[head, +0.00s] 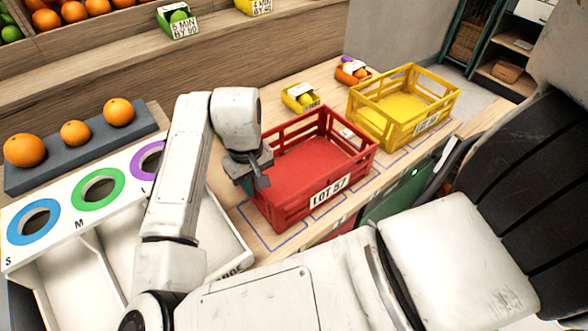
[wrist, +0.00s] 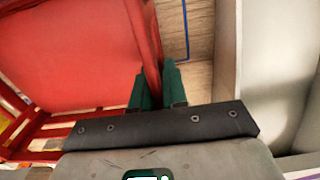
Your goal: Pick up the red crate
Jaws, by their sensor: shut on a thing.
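The red crate (head: 312,168) stands on the wooden counter, with slatted sides and a "LOT 57" label on its front. It looks empty. My gripper (head: 254,178) is at the crate's left wall. In the wrist view my gripper's green fingers (wrist: 158,85) are on either side of the red crate's wall (wrist: 150,50), shut on it. The crate's floor (wrist: 70,55) shows to the left of the fingers. In the head view the fingertips are partly hidden by the gripper body.
A yellow crate (head: 400,105) stands just right of the red one. Small punnets (head: 301,97) lie behind. A white sorting box (head: 75,235) with ringed holes is close on the left. Blue outlines (head: 270,240) mark the counter around the crates.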

